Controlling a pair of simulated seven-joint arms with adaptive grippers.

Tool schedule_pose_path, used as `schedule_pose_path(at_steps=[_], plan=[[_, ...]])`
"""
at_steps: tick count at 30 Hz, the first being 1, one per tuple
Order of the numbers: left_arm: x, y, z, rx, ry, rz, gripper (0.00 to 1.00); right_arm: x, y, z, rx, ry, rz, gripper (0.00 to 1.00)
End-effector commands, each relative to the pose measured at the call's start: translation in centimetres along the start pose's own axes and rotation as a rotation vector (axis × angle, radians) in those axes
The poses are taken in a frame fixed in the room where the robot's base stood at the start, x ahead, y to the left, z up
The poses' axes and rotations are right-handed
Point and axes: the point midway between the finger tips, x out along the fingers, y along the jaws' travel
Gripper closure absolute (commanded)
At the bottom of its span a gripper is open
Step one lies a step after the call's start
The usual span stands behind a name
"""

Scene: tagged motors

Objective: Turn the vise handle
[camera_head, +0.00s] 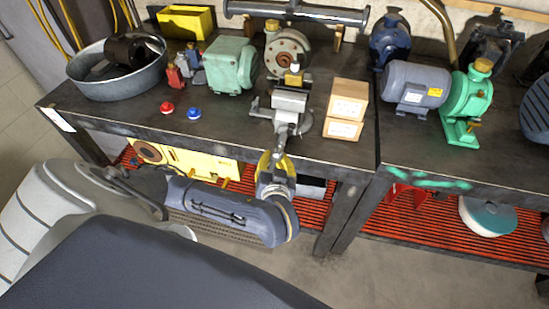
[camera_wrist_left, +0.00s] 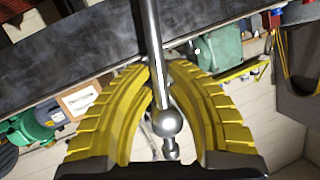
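The grey metal vise (camera_head: 290,103) stands at the front edge of the dark workbench, its screw end facing me. Its handle, a shiny rod (camera_wrist_left: 150,40) with a ball at the end, runs down between my left fingers in the left wrist view; in the head view the handle (camera_head: 281,148) hangs in front of the bench edge. My left gripper (camera_head: 275,162) has yellow ribbed fingers, which also show in the left wrist view (camera_wrist_left: 162,68). The fingertips close in on both sides of the rod and appear shut on it. My right gripper is out of view.
Cardboard boxes (camera_head: 345,108) stand just right of the vise. Red (camera_head: 167,107) and blue (camera_head: 194,113) buttons lie to its left. Behind are a green motor (camera_head: 231,65) and a round pump (camera_head: 287,52). A metal basin (camera_head: 117,85) sits at the left.

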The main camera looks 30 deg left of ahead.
Motion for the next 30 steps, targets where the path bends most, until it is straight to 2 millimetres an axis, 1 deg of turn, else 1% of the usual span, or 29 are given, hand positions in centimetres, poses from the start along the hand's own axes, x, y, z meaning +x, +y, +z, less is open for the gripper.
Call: schedule_pose_path(at_steps=[1,5,6,13,17,23,30], plan=[[0.0,0.0,-0.1,-0.001,0.002,-0.001,0.81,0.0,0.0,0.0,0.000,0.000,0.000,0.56],[0.1,-0.1,-0.2,-0.001,0.004,-0.003,0.66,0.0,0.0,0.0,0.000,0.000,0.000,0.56],[0.1,-0.1,-0.2,-0.001,0.005,-0.003,0.65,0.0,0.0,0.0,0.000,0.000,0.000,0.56],[0.1,-0.1,-0.2,-0.002,0.006,-0.004,0.65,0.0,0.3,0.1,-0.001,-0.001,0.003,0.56],[-0.4,0.0,-0.1,-0.003,0.005,-0.001,0.65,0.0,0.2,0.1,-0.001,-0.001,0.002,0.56],[-2.2,0.0,-0.1,-0.005,0.002,-0.001,0.65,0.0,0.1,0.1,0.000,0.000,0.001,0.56],[-4.9,0.0,-0.1,-0.004,0.002,-0.002,0.65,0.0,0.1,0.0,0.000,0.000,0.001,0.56]])
